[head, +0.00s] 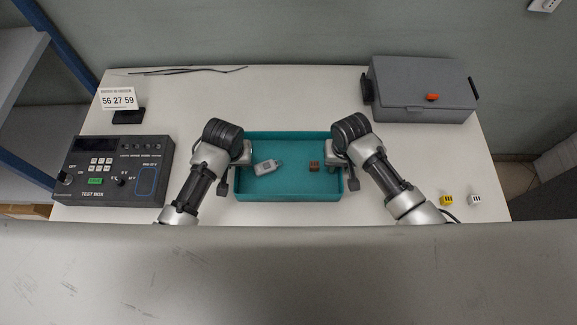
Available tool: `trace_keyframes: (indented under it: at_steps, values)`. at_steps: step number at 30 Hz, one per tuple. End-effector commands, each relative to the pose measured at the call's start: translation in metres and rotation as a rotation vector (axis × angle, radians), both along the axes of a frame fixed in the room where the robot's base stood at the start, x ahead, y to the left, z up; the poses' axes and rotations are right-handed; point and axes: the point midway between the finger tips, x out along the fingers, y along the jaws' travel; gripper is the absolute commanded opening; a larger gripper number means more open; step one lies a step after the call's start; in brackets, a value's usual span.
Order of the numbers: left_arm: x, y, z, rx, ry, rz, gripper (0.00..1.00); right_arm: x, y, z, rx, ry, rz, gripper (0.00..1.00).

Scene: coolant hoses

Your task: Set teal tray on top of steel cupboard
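The teal tray (290,197) is in the middle of the white table in the head view. It holds a small grey device (265,167) and a small brown block (314,167). My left gripper (241,158) is at the tray's left wall and my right gripper (337,158) is at its right wall. Both point down and overlap the wall tops. The wrists hide much of the fingers, so I cannot tell whether they are closed on the walls. Whether the tray touches the table is unclear. I cannot identify the steel cupboard for sure.
A wide scratched grey surface (290,275) fills the foreground. A test box (113,170) stands on the left of the table (300,88), with a number card (119,98) behind it. A grey case (421,88) stands back right. Yellow (447,200) and white (475,199) pieces lie front right.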

Motion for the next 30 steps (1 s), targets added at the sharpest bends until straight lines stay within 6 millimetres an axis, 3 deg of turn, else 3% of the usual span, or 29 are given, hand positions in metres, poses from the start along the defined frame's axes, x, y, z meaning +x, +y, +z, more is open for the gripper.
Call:
trace_keyframes:
  at_steps: [5,12,30]
  values:
    - [0.0001,-0.0002,0.0002,0.0,0.0,0.0,0.34,-0.0001,0.0002,0.0001,0.0,0.0,0.0,0.34]
    - [0.0,-0.0001,0.0003,0.0,0.0,0.0,0.0,-0.0001,0.0001,0.0003,0.0,0.0,0.0,0.0]
    - [0.0003,0.0,0.0089,0.0,-0.001,0.0,0.0,0.0004,0.0001,0.0091,0.001,-0.001,0.0,0.0]
